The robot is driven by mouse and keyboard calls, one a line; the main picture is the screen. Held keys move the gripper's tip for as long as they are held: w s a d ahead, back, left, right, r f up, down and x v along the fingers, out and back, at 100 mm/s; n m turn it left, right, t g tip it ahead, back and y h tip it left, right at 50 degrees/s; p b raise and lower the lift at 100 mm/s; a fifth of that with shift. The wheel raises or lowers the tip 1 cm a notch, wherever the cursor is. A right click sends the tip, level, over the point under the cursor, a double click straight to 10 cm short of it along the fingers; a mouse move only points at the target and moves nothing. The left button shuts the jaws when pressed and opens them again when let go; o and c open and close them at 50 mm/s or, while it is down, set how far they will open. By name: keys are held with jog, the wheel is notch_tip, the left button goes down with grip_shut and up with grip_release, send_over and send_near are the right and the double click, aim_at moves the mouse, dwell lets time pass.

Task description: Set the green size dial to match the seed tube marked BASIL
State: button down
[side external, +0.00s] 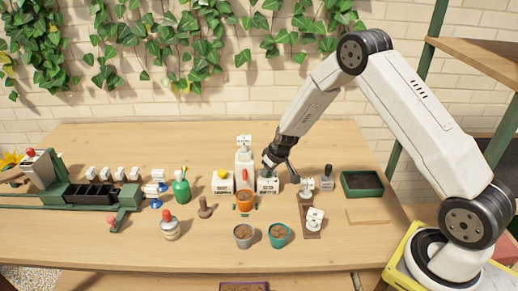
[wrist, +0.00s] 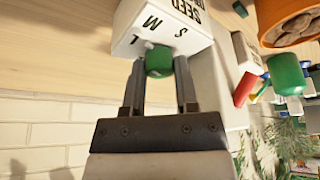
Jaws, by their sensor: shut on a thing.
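The green size dial (wrist: 159,62) is on the face of a white box (wrist: 165,28) lettered S, M and L, with part of the word SEED beside them in the wrist view. My gripper (wrist: 158,68) has one finger on each side of the dial and is shut on it. In the side external view my gripper (side external: 268,165) is at the white box (side external: 268,186), right of the white dispenser column. No marking BASIL can be read in either view, so I cannot tell which thing is that seed tube.
An orange pot (side external: 245,203) stands at the dispenser's front. Grey (side external: 243,232) and teal (side external: 279,231) pots stand nearer the front edge. Small white labelled items (side external: 314,217) are to the right, beside a dark green tray (side external: 362,178). The front left table is mostly clear.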

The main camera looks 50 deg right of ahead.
jog(key=shift+s+m, duration=0.1)
jog(key=shift+m, duration=0.5)
dwell(0.3)
jog(key=shift+c, duration=1.8)
grip_release()
jog(key=shift+r, duration=0.15)
jog(key=shift+s+r, duration=0.1)
jog(key=shift+r, duration=0.35)
jog(key=v, duration=0.6)
jog(key=shift+s+r, duration=0.2)
jog(key=shift+a, duration=0.15)
